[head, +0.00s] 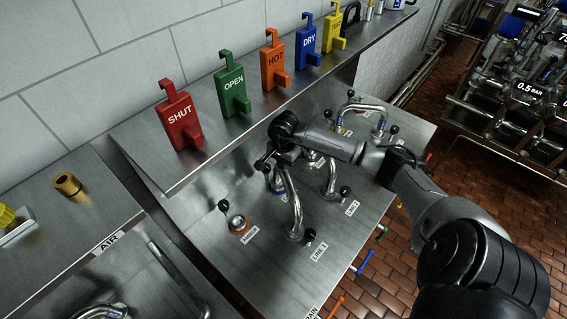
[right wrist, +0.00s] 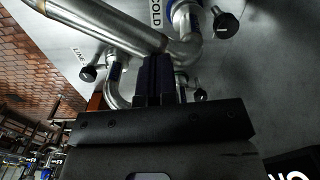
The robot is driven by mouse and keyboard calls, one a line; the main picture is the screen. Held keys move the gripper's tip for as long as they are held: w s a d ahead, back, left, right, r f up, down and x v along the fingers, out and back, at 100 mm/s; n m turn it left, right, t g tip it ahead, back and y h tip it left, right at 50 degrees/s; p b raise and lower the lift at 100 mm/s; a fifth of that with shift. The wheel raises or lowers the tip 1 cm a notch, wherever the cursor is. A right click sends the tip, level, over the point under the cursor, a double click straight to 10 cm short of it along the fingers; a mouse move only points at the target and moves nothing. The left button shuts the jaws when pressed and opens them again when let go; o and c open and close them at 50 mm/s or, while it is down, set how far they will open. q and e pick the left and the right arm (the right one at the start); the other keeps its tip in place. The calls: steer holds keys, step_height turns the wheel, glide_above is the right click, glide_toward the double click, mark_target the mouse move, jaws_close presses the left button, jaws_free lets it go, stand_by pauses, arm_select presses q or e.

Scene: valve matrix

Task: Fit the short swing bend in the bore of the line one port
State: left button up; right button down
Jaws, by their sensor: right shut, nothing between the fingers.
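A polished curved pipe bend (head: 295,205) stands on the steel panel, its lower end at the port beside the LINE 1 label (head: 319,252). Its upper part reaches up to my right gripper (head: 268,163). I cannot tell from the head view how deep its lower end sits in the bore. In the right wrist view my right gripper (right wrist: 155,75) is shut and empty, its fingers close to a large shiny pipe (right wrist: 125,30). Whether they touch it I cannot tell. My left gripper is not in view.
A port with an orange collar (head: 238,224) and other bends (head: 366,108) are on the panel (head: 262,268). Several small black knobs stick up near the ports. A shelf above holds coloured tags, including the red SHUT tag (head: 180,118). In the wrist view a blue-collared port shows near the COLD label (right wrist: 157,12).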

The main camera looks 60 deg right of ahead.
steer(key=shift+f+b, duration=0.3)
steer(key=shift+r, duration=0.1)
stand_by(0.3)
